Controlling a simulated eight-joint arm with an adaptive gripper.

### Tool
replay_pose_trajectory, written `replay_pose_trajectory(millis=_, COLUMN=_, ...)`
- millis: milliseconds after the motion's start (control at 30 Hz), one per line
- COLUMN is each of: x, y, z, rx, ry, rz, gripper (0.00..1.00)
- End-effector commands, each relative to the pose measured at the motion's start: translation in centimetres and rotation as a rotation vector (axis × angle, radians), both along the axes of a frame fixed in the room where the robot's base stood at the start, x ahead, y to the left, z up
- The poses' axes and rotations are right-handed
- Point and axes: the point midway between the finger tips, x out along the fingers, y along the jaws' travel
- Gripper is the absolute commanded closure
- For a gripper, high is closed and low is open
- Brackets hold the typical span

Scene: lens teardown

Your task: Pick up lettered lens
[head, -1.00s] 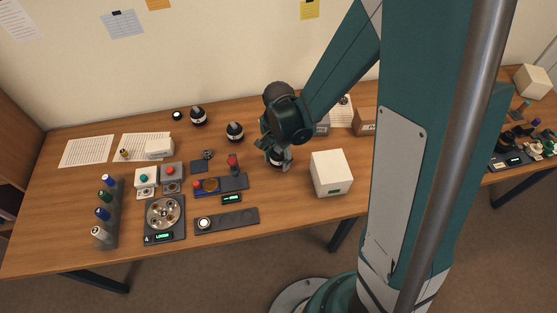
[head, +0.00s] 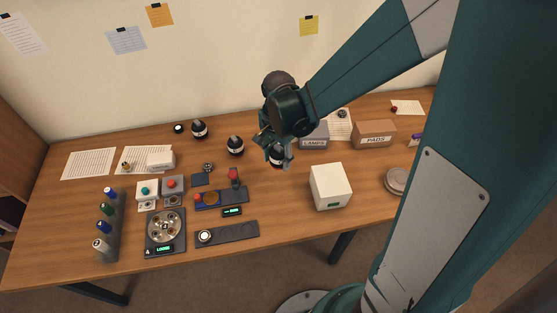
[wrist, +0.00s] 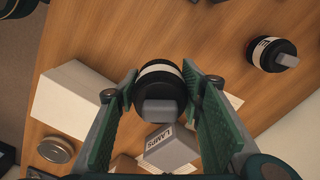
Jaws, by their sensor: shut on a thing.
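A black lens with a white band and a grey block-shaped top (wrist: 160,88) stands between the green pads of my gripper (wrist: 163,98) in the wrist view. The pads are shut on its sides. No letter can be read on its band from here. In the head view this lens (head: 278,160) is partly hidden by my gripper (head: 274,148), low over the table. Two similar banded lenses stand further left, a nearer one (head: 236,146) and a farther one (head: 199,129).
A white box (head: 330,187) stands close to the right of my gripper. A grey LAMPS box (head: 314,141) and a brown PADS box (head: 375,134) are behind it. A rotary tray (head: 165,228) and bottle rack (head: 108,222) stand at left.

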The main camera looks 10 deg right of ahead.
Motion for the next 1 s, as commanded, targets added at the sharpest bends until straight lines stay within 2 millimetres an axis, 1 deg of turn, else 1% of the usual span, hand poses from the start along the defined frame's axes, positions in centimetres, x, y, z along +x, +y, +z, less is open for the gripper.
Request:
replay_pose_trajectory(millis=733, x=0.0, y=-0.2, z=0.2, rx=0.000, ry=0.000, rz=-0.005, gripper=0.84)
replay_pose_trajectory(millis=867, x=-0.2, y=-0.7, z=0.6, rx=0.000, ry=0.000, rz=-0.022, gripper=0.84)
replay_pose_trajectory(millis=1000, x=-0.8, y=-2.0, z=1.4, rx=0.000, ry=0.000, rz=-0.058, gripper=0.84)
